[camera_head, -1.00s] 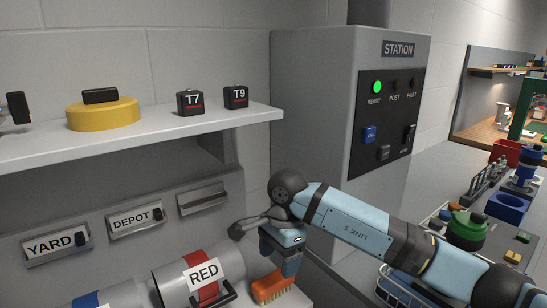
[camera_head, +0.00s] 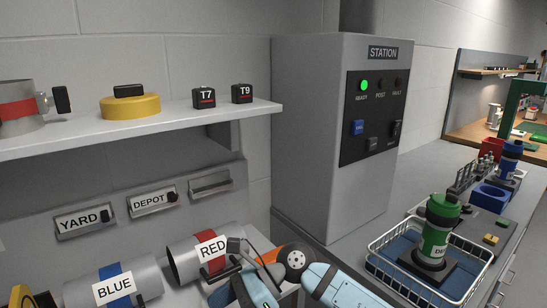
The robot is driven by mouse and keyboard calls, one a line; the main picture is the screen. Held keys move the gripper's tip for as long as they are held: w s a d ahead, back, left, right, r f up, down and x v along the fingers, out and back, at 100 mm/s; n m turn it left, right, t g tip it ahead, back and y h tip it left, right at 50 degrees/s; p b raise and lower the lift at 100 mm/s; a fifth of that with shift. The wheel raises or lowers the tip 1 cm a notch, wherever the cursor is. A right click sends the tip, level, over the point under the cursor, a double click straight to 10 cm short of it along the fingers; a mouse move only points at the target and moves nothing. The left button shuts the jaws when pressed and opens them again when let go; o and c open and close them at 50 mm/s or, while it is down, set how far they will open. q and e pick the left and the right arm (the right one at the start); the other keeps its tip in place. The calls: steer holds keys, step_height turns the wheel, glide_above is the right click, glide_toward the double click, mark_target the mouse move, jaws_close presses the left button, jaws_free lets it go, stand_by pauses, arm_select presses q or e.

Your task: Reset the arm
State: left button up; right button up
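My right arm comes in from the lower right, and its light-blue wrist and gripper (camera_head: 245,274) are in front of the red-banded tube labelled RED (camera_head: 190,262). The fingers are partly lost against the tube and its dark handle, so I cannot tell whether they are open or shut. My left gripper cannot be made out. A small orange and black part shows at the lower left edge, and I cannot tell what it is.
A tube labelled BLUE (camera_head: 112,283) lies left of RED. The shelf (camera_head: 150,131) above holds a yellow disc (camera_head: 130,106) and blocks T7 (camera_head: 204,97) and T9 (camera_head: 242,93). The station cabinet (camera_head: 325,150) shows a green READY light. A wire basket (camera_head: 375,262) holds a green canister (camera_head: 437,232).

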steer(key=d+f+n+t+y, duration=0.15)
steer(key=d+n+t, duration=0.25)
steer(key=n+t, duration=0.6)
steer(key=d+f+n+t, duration=0.2)
steer(key=d+n+t, duration=0.3)
steer(key=n, duration=0.8)
steer(key=d+f+n+t, duration=0.2)
steer(key=d+n+t, duration=0.2)
steer(key=n+t, duration=0.6)
steer(key=s+d+f+m+g+h, duration=0.45)
steer(key=s+d+f+m, duration=0.3)
steer(key=f, duration=0.25)
steer(key=s+d+f+m+g+h, duration=0.4)
steer(key=s+d+f+m+h, duration=0.3)
steer(key=f, duration=0.3)
arm_select(q)
step_height(320, 180, up, 15)
steer(key=s+a+p, duration=0.1)
steer(key=p, duration=1.8)
steer(key=shift+s+a+f+p, duration=0.15)
steer(key=shift+s+f+p, duration=0.05)
steer(key=shift+s+p, duration=0.1)
arm_select(e)
step_height(320, 180, up, 15)
steer(key=s+d+y, duration=0.1)
steer(key=shift+s+d, duration=0.15)
steer(key=shift+s, duration=0.25)
